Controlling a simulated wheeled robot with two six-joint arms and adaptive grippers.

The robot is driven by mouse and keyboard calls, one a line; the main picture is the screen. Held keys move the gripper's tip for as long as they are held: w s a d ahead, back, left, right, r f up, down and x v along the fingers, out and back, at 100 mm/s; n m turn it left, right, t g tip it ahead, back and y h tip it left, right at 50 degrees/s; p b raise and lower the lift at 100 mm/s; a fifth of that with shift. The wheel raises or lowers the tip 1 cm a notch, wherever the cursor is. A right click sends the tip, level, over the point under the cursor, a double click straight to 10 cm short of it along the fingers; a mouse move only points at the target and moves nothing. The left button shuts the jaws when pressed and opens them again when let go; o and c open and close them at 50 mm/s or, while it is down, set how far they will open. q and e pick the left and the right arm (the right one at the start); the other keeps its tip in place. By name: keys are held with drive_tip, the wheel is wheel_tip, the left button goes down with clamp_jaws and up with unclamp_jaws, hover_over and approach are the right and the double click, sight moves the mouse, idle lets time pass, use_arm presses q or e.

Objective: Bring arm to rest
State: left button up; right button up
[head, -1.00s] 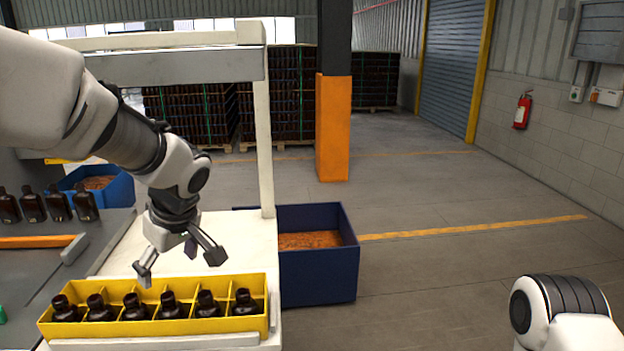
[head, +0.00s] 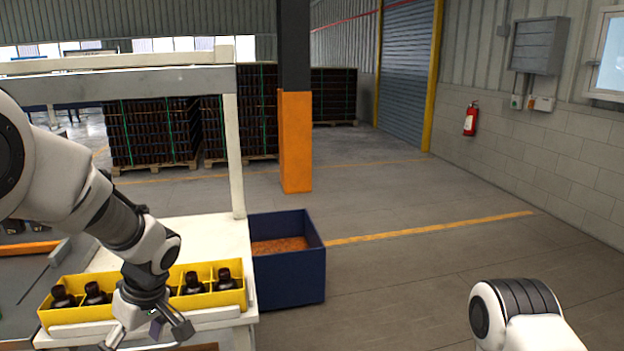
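My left arm comes in from the left, and its gripper (head: 147,336) hangs low in front of the yellow crate (head: 215,299). Its fingers are spread apart with nothing seen between them. The crate stands on the white table (head: 215,238) and holds several dark amber bottles (head: 193,284) upright in its compartments. My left wrist hides the middle of the crate. Of my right arm only a white and black link (head: 520,305) shows at the lower right; its gripper is out of view.
A blue bin (head: 290,280) with orange-brown contents stands right of the table. A white frame post (head: 235,155) rises at the table's far side. An orange and black pillar (head: 296,140) and stacked pallets (head: 150,130) stand behind. The floor to the right is clear.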

use_arm(q)
drive_tip(key=s+d+f+m+g+h, duration=0.2)
drive_tip(key=s+d+f+m, duration=0.1)
drive_tip(key=s+f, duration=1.3)
drive_tip(key=s+d+f+m+g+h, duration=0.2)
drive_tip(key=s+d+f+m, duration=0.15)
drive_tip(key=s+f, duration=1.25)
drive_tip(key=w+a+m+t, duration=0.1)
drive_tip(key=w+m+t, duration=0.3)
drive_tip(key=w+m, duration=0.1)
drive_tip(key=shift+w+a+f+m+t, duration=0.2)
drive_tip(key=shift+w+m+t, duration=0.15)
drive_tip(key=shift+w, duration=0.4)
